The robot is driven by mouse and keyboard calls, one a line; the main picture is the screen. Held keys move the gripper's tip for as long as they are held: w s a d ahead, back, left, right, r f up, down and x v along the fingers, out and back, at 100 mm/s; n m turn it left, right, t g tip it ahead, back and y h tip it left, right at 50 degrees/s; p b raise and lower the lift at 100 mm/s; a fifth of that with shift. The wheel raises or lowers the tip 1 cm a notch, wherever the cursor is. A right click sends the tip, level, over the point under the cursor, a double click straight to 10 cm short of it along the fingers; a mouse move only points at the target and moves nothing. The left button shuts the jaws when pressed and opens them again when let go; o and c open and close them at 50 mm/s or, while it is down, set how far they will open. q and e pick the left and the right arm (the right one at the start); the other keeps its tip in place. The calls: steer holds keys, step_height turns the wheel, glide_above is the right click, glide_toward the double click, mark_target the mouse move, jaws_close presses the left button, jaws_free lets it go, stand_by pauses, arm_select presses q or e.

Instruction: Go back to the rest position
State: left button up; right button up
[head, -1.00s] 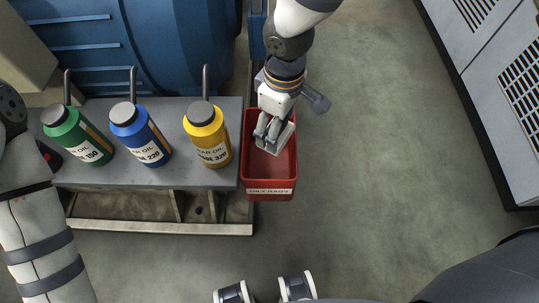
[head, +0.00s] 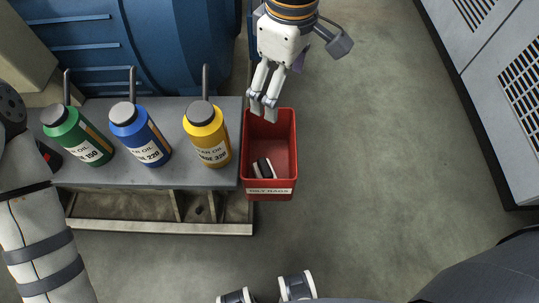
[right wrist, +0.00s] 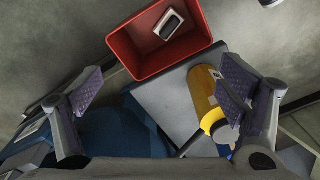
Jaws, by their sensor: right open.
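My right gripper (head: 264,103) is open and empty, above the back edge of the red bin (head: 289,150). Its two spread fingers (right wrist: 160,100) also show in the right wrist view. A small pale item with a dark top (head: 256,170) lies on the bin's floor near the front wall. It also shows in the bin in the right wrist view (right wrist: 180,31). My left arm comes in at the left edge, but its gripper is out of view.
A green bottle (head: 80,140), a blue bottle (head: 143,137) and a yellow bottle (head: 209,138) stand on a grey bench (head: 150,182) left of the bin. A blue machine (head: 170,45) is behind. Vented panels (head: 490,60) stand at the right. Floor between is clear.

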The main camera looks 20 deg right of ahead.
stand_by(0.4)
steer(key=s+f+m+g+y, duration=0.2)
steer(key=s+f+m, duration=0.1)
steer(key=s+f, duration=0.8)
arm_select(q)
steer(key=shift+w+r+t+p, duration=0.5)
steer(key=shift+w+r+p, duration=0.55)
steer(key=shift+w+r, duration=0.2)
arm_select(e)
steer(key=s+d+f+m+h, duration=0.1)
steer(key=s+d+f+m, duration=0.2)
steer(key=s, duration=0.7)
steer(key=s+d+f+m+h, duration=0.1)
steer(key=s+d+f+m, duration=0.2)
steer(key=s+d+f, duration=0.3)
steer(key=s+d, duration=0.1)
steer(key=s, duration=0.4)
steer(key=shift+d+f+g, duration=0.25)
steer(key=shift+f+g, duration=0.05)
steer(key=shift+f, duration=0.05)
